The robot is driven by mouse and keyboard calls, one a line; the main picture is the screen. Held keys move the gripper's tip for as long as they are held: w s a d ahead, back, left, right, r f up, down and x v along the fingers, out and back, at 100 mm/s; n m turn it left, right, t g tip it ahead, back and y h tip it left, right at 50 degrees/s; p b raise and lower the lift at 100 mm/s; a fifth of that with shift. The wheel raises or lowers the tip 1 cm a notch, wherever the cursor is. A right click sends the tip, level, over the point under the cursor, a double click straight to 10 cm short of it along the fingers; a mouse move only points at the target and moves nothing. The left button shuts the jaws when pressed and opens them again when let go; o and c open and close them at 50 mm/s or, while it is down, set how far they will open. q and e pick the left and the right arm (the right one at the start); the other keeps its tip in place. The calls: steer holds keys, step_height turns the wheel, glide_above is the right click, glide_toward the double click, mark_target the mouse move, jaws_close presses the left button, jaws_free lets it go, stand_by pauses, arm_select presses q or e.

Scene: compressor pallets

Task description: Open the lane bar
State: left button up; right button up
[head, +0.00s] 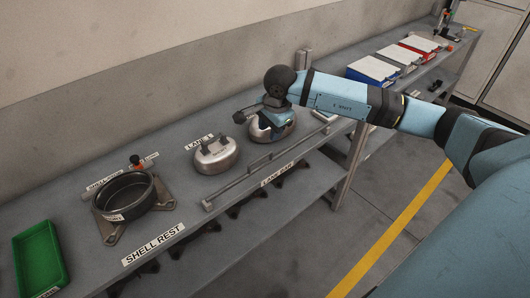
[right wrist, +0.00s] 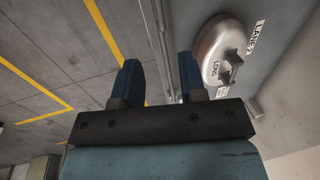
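The lane bar (head: 235,190) is a long thin metal rod along the front edge of the bench, behind its "LANE BAR" label (head: 277,175). Metal rails also run up the right wrist view (right wrist: 160,22), but I cannot tell which of them is the bar. My right gripper (head: 266,122) is above the bench, over the second silver compressor (head: 284,130) and behind the bar, partly hiding that compressor. In the right wrist view its two blue fingers stand apart with nothing between them. My left gripper is not in view.
Another silver compressor (head: 215,155) sits by the "LANE 1" label. A dark round shell (head: 124,197) sits on a bracket at the "SHELL REST" label, with a green tray (head: 40,262) at left. Blue (head: 372,70) and red (head: 418,44) bins stand far right. The floor in front is clear.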

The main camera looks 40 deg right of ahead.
mark_target(265, 156)
steer(key=f, duration=0.3)
steer(key=w+f+p, duration=0.1)
steer(key=f, duration=0.3)
steer(key=w+f, duration=0.1)
steer(key=f, duration=0.3)
steer(key=shift+w+a, duration=0.1)
steer(key=shift+a, duration=0.05)
jaws_close()
